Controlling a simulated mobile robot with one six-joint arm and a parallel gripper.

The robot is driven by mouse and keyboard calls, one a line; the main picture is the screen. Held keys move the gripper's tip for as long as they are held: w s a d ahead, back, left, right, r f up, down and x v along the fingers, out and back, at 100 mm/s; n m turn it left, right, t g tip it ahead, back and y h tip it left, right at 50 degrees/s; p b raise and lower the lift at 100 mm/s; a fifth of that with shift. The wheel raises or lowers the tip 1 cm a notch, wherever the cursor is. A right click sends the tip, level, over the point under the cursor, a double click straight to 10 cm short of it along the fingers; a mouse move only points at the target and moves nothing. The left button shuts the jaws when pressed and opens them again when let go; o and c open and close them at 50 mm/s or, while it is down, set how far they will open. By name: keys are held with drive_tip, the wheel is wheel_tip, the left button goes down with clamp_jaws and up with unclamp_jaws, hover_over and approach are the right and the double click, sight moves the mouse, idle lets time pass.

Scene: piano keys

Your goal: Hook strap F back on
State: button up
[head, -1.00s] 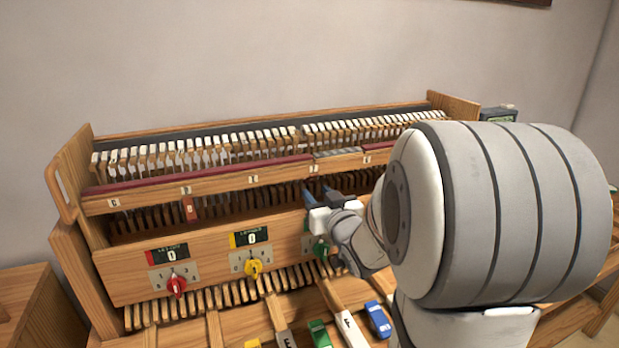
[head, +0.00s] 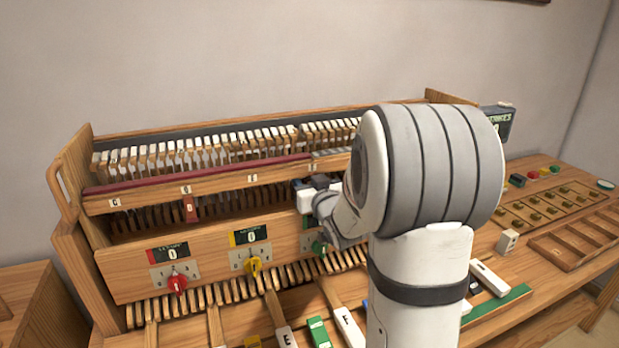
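The label rail (head: 215,186) runs across the piano action with small letter tags. One tag (head: 312,167), to the right of the E tag (head: 252,179), sits just above my gripper; its letter is too small to read. My gripper (head: 318,183) is at the front of the action, just under the rail. Its fingertips are dark and small, and I cannot tell whether they are apart or hold anything. I cannot make out strap F; the area around the fingers is partly covered by my wrist. A red strap (head: 190,209) hangs below the D tag.
The key marked F (head: 347,326) lies in front. My arm hides the action's right part.

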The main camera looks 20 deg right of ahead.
drive_tip(key=shift+w, duration=0.2)
drive_tip(key=shift+c, duration=0.3)
clamp_jaws()
